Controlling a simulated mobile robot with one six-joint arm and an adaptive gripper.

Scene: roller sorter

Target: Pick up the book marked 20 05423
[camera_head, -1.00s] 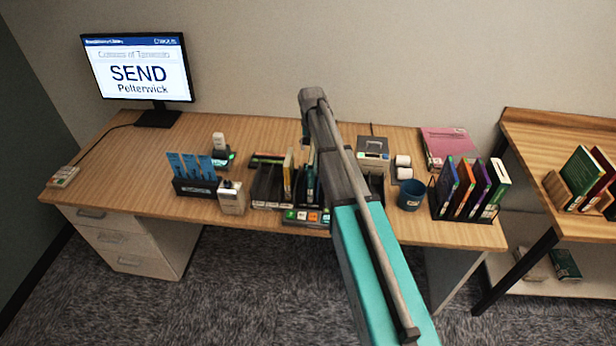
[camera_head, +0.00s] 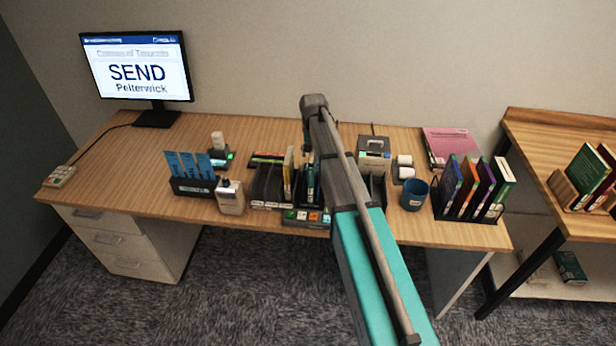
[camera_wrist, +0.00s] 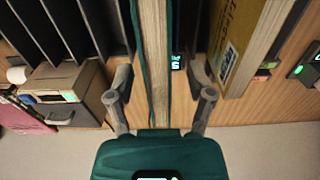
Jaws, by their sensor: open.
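In the wrist view a book with a dark teal cover and pale page edges (camera_wrist: 155,60) stands upright between the two fingers of my gripper (camera_wrist: 160,82). The fingers are open, one on each side, with a visible gap on the right. In the head view a teal-spined book (camera_head: 310,182) stands in the black slotted sorter (camera_head: 265,190), partly behind my arm, which hides my gripper there. A cream and yellow book (camera_head: 288,172) stands left of it and also shows in the wrist view (camera_wrist: 240,40). I cannot read the number 20 05423 on any book.
Black sorter dividers (camera_wrist: 75,25) stand close beside the fingers. A small printer (camera_head: 374,152), a blue mug (camera_head: 414,195) and a rack of several books (camera_head: 470,218) are to the right. A monitor (camera_head: 136,70) reading "SEND Pelterwick" stands at the left. The desk's left front (camera_head: 115,185) is clear.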

